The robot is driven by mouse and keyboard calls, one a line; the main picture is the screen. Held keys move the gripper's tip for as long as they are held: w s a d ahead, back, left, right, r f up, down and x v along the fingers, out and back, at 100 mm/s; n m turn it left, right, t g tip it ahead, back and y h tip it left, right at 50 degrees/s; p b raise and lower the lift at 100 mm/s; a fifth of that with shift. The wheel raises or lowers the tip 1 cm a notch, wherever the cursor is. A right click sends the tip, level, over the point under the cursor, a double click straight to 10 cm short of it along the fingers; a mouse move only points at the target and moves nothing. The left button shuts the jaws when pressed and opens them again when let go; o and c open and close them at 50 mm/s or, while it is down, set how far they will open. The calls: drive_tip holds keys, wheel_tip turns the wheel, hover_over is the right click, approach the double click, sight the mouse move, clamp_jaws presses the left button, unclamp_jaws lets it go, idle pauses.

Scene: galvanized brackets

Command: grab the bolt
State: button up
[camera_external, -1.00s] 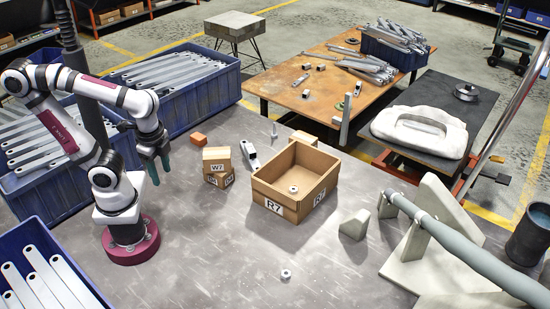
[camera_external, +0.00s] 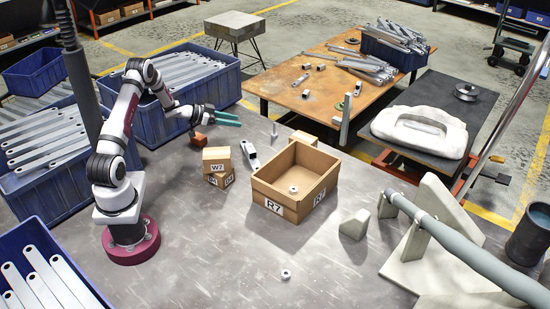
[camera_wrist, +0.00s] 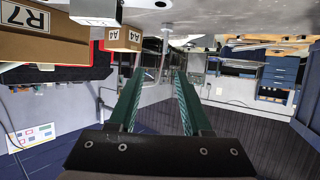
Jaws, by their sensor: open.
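A small grey bolt (camera_external: 274,131) stands upright near the far edge of the grey table. In the wrist view, which shows the scene upside down, the bolt (camera_wrist: 166,31) is at top centre, beyond the fingertips and roughly in line with the gap between them. My gripper (camera_external: 238,119) has green fingers and points level to the right, towards the bolt but apart from it. In the wrist view my gripper (camera_wrist: 160,71) is open, with nothing between the fingers.
A grey metal bracket (camera_external: 249,154) and stacked small boxes (camera_external: 217,160) stand nearer than the bolt. An open R7 carton (camera_external: 262,190) holds a nut. Another nut (camera_external: 286,274) lies in front. An orange block (camera_external: 198,142) is near my wrist. The front table is mostly clear.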

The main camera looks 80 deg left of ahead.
sight(274, 130)
drive_tip(key=x, duration=1)
drive_tip(key=a+x, duration=0.1)
drive_tip(key=x, duration=0.4)
drive_tip(key=shift+w+a+f, duration=0.1)
drive_tip(key=shift+a, duration=0.05)
clamp_jaws()
